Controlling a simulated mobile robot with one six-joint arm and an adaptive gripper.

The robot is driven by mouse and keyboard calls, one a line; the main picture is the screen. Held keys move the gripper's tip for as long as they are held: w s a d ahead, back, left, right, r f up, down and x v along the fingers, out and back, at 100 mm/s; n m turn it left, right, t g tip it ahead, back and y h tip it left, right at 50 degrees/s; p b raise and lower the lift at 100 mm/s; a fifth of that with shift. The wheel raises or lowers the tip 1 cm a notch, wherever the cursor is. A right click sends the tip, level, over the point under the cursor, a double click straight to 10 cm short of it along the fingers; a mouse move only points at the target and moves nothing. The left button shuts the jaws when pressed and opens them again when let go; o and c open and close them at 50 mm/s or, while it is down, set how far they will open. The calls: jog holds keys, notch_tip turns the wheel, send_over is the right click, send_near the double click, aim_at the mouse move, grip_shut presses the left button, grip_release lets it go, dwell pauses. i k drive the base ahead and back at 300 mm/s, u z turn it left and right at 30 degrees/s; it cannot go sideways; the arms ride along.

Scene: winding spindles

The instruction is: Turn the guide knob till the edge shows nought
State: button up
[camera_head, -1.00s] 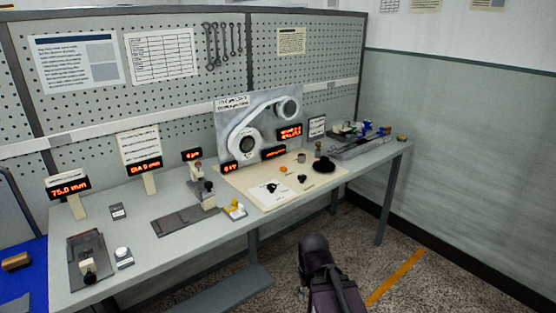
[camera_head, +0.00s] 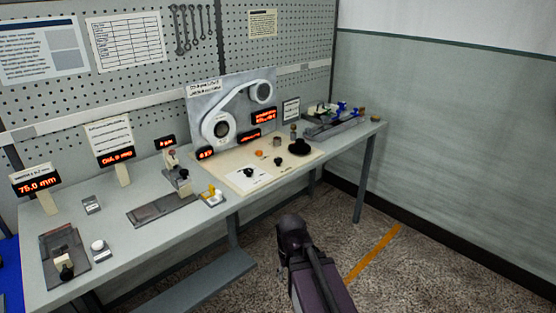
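Several knobs stand on the bench, and I cannot tell which is the guide knob. A black knob (camera_head: 248,173) sits on a white card on the cream board. A smaller black knob (camera_head: 279,161) is to its right. A white knob (camera_head: 98,246) stands at the left near the slide fixture. Red-lit displays include one ending in "mm" (camera_head: 117,157), another near "75.0 mm" (camera_head: 35,184) and a small one (camera_head: 205,153); which shows the edge is unclear. My dark arm rises at bottom centre, in front of the bench, apart from every knob. No gripper fingers show.
The grey bench (camera_head: 130,190) runs along a pegboard wall. A belt-and-pulley panel (camera_head: 231,108) stands behind the cream board (camera_head: 240,187). A slide fixture (camera_head: 64,255) sits at front left, a blue-handled fixture (camera_head: 338,118) at far right. The speckled floor before the bench is open.

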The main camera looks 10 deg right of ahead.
aim_at(277, 161)
jog(key=z, duration=1.55)
jog(key=i, duration=1.15)
jog(key=u, duration=1.15)
